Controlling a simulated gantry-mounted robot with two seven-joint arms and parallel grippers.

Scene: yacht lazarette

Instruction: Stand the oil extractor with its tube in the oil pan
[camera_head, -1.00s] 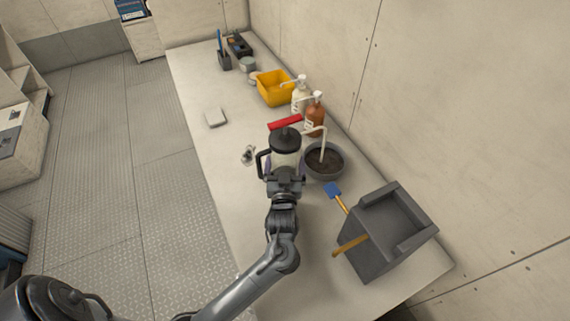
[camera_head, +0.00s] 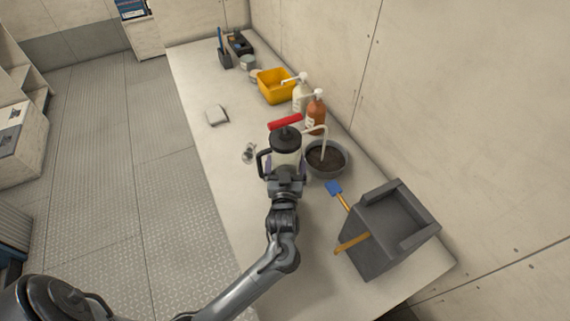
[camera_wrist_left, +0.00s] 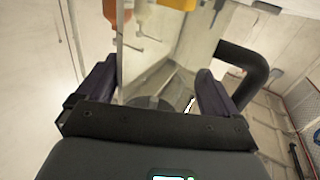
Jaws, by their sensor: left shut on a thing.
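The oil extractor (camera_head: 287,160) has a pale clear body, a black lid and a black side handle on its left. A red bar just behind the lid looks like its top handle. It appears upright; its base is hidden by my arm. My left gripper (camera_head: 286,180) is shut on its body from the near side. In the left wrist view the fingers (camera_wrist_left: 157,95) flank the see-through body, with the black handle at right. The white tube (camera_head: 324,140) arches right and drops into the round grey oil pan (camera_head: 345,162), which holds dark oil. My right gripper is out of view.
An orange-brown pump bottle (camera_head: 316,112), a white pump bottle (camera_head: 300,94) and a yellow bin (camera_head: 274,86) stand behind. The bench's left side (camera_head: 205,150) is mostly clear.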

